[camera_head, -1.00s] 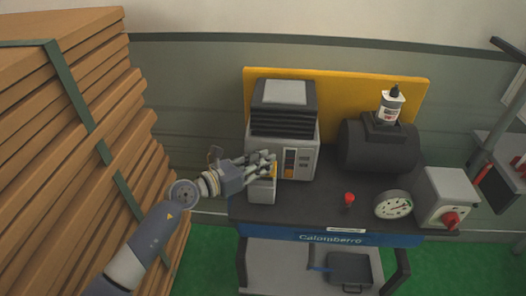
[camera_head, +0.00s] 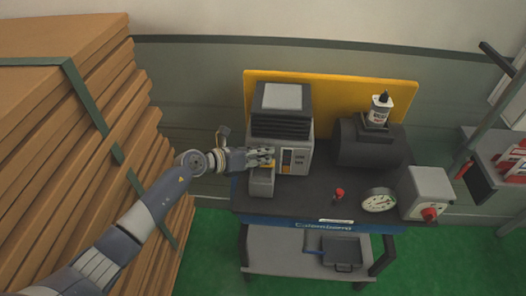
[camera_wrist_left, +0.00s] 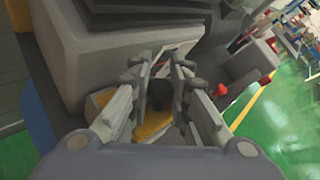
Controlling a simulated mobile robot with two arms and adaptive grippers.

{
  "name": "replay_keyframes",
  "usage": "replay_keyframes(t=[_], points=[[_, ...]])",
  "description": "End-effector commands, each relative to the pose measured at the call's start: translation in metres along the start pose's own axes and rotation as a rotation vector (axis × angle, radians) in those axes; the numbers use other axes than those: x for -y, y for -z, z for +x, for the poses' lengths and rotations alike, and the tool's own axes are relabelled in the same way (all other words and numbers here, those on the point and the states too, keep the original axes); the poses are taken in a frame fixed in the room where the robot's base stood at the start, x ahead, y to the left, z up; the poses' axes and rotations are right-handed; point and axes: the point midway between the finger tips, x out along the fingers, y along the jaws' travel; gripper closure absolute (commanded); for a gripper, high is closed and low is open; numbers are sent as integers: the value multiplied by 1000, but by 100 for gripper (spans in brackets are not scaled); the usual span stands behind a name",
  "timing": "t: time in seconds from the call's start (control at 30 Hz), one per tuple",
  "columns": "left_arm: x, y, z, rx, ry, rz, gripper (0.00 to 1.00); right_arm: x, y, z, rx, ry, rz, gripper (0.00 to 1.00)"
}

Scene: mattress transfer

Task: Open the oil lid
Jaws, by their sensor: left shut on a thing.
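The grey machine (camera_head: 300,150) with a dark ribbed top stands on the left of the workbench. A small grey box-like part with a yellow top (camera_head: 262,183) sticks out at its lower left front. My left gripper (camera_head: 268,154) is at this part, its fingers level with the yellow top. In the left wrist view the fingers are closed around a small dark lid (camera_wrist_left: 184,96), with the yellow surface (camera_wrist_left: 150,125) beneath. The fingers hide most of the lid, so I cannot tell whether it is seated or loose. My right gripper is not in view.
The dark bench top (camera_head: 310,201) also holds a black tank (camera_head: 365,145) with a bottle (camera_head: 380,108), a red knob (camera_head: 339,192), a gauge (camera_head: 379,200) and a grey switch box (camera_head: 424,190). Stacked brown boards (camera_head: 75,150) stand close to my left arm.

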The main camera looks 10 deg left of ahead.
Motion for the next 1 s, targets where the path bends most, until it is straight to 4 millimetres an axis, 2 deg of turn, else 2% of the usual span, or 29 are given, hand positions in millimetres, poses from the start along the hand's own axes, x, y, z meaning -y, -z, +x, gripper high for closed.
replay_keyframes(t=[0.47, 0.5, 0.6, 1.0], points=[[-3, 2, 0, -14, -4, -10, 100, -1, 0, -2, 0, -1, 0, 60], [-3, 2, -1, -14, -4, -10, 82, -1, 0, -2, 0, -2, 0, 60], [-2, 2, 0, -12, -3, -10, 62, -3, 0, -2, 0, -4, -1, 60], [-2, 0, -4, -9, -2, -8, 62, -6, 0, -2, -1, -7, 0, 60]])
